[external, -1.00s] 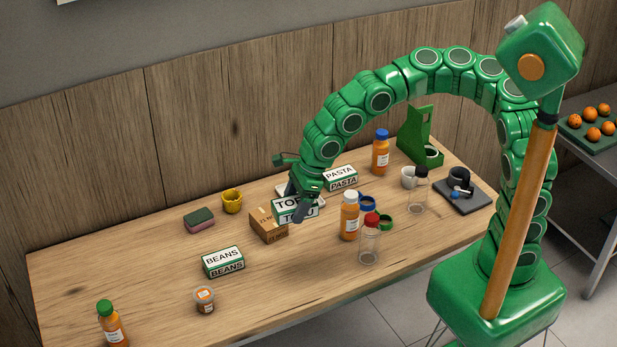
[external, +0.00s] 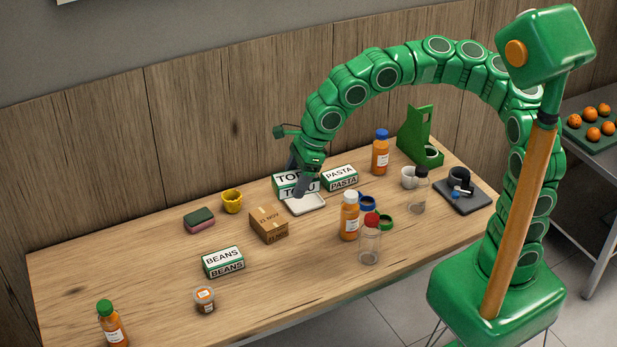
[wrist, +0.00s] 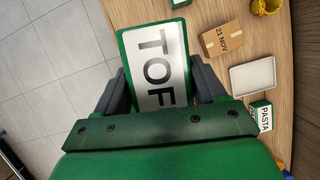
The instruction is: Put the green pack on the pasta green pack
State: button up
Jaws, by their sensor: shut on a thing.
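My gripper (external: 299,178) is shut on a green and white pack lettered TOFU (external: 284,187), held in the air above the table's back part. In the wrist view the same pack (wrist: 156,65) sits between the two dark fingers, its lettered face towards the camera; its lower end is hidden by my gripper. The green and white PASTA pack (external: 339,178) lies on the table just right of the held pack, apart from it in the external view. The wrist view shows part of it (wrist: 263,116) at the right, beyond the white tray.
A white tray (external: 308,206) lies below the held pack. A cardboard box (external: 268,225) and a BEANS pack (external: 223,262) stand to the left. Orange bottles (external: 349,216) (external: 380,153) stand right of the tray and PASTA pack. The table's front left is mostly clear.

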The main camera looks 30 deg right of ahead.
jog(key=w+d+f+m+t, duration=0.15)
jog(key=w+d+f, duration=0.25)
jog(key=d, duration=0.7)
jog(key=w+d+f+m+h, duration=0.1)
jog(key=w+d+f+m, duration=0.3)
jog(key=d, duration=0.6)
jog(key=w+d+f+m+t, duration=0.1)
jog(key=w+d+f+m, duration=0.3)
jog(key=d, duration=0.7)
jog(key=n, duration=0.2)
send_near(335, 172)
jog(key=shift+a+f, duration=0.4)
jog(key=shift+a, duration=0.3)
jog(key=shift+w+a+f, duration=0.2)
jog(key=shift+w+f, duration=0.6)
jog(key=shift+f, duration=1.6)
jog(key=o, duration=1.2)
jog(key=shift+f, duration=0.15)
